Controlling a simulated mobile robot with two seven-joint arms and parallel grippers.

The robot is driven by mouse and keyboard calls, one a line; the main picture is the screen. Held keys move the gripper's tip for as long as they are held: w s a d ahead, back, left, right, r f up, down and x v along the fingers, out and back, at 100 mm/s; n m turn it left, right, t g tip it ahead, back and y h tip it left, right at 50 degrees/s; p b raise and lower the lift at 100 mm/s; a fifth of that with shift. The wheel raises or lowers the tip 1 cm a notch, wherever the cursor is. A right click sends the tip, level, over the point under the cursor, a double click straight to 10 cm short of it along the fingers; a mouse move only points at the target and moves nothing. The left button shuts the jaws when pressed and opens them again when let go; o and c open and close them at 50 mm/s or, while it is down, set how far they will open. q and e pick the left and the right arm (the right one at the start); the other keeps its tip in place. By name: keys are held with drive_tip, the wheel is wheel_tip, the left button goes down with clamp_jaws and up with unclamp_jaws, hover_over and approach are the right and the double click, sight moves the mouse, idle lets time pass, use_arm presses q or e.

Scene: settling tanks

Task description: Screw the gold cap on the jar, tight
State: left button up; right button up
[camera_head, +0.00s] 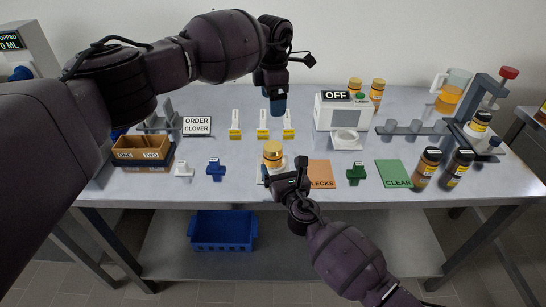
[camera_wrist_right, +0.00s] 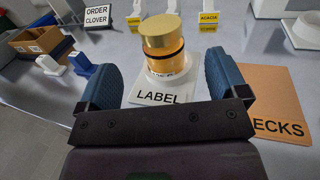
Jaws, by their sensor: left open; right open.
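The jar (camera_wrist_right: 167,62) of amber contents stands upright on a white stand marked LABEL (camera_wrist_right: 160,97). The gold cap (camera_wrist_right: 160,32) sits on top of the jar, with a dark band below it; I cannot tell how tight it is. In the head view the gold cap (camera_head: 273,148) is near the table's front middle. My right gripper (camera_head: 285,178) is at the near side of the jar. In the right wrist view its blue fingers are apart, with the jar ahead between them. My left gripper (camera_head: 277,108) points down, open, above and behind the jar.
An orange mat (camera_head: 320,172) and a green mat (camera_head: 394,173) lie right of the jar. A white machine reading OFF (camera_head: 334,115) stands behind. Dark jars (camera_head: 426,168) stand right; a wooden bin (camera_head: 142,142) and blue piece (camera_head: 215,168) are left.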

drive_tip(key=shift+v, duration=2.1)
drive_tip(key=shift+m, duration=0.3)
